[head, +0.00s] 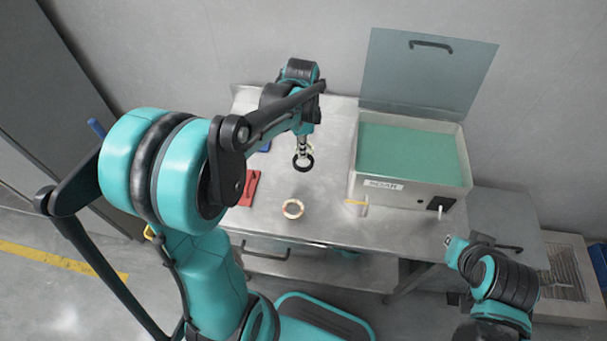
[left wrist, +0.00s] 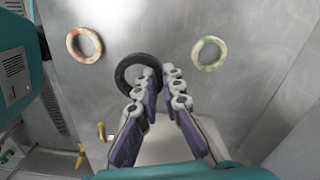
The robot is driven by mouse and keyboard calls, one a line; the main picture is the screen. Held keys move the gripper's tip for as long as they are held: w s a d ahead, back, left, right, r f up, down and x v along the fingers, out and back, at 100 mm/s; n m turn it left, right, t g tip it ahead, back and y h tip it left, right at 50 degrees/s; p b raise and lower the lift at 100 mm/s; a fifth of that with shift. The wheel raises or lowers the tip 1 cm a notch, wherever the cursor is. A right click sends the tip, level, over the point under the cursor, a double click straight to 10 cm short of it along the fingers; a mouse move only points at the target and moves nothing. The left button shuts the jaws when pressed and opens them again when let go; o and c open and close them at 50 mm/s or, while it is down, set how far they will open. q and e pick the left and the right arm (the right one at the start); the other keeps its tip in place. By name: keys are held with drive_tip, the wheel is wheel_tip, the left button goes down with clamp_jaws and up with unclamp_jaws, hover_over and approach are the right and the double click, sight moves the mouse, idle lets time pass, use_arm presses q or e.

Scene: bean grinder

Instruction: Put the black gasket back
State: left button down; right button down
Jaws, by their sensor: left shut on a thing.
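The black gasket (head: 303,171) is a dark ring, held over the metal table by my left gripper (head: 303,147). In the left wrist view the gasket (left wrist: 121,73) shows at the tips of the left gripper (left wrist: 160,76), which is shut on one side of its rim. Most of the ring sticks out to the left of the fingers there. I cannot tell its exact height over the table. My right arm is at the lower right, beyond the table's front edge; its gripper (head: 456,249) is small and its jaws are unclear.
A cream-green ring (left wrist: 208,53) lies beyond the left gripper. A white box (head: 390,192) with a green top and raised lid (head: 425,70) stands right. A red item (head: 249,188) lies left.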

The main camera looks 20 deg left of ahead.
use_arm(q)
wheel_tip(320, 180, down, 5)
drive_tip(key=shift+w+r+b, duration=0.1)
drive_tip(key=shift+r+b, duration=0.05)
drive_tip(key=shift+b, duration=0.5)
wheel_tip(320, 180, down, 4)
drive_tip(key=shift+r+b, duration=0.1)
drive_tip(key=shift+b, duration=0.75)
drive_tip(key=c, duration=1.7)
unclamp_jaws()
drive_tip(key=shift+r, duration=0.15)
